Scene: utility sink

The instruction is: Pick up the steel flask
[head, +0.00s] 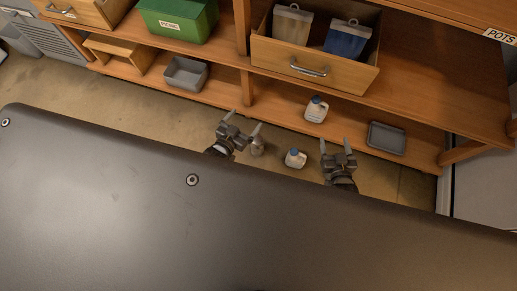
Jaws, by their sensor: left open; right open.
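The flask does not appear between the fingers.
Another white jug (316,112) and a grey tray (387,139) are on the low wooden shelf. A grey bin (185,74) is on the shelf at left. An open drawer (312,72) juts out above.

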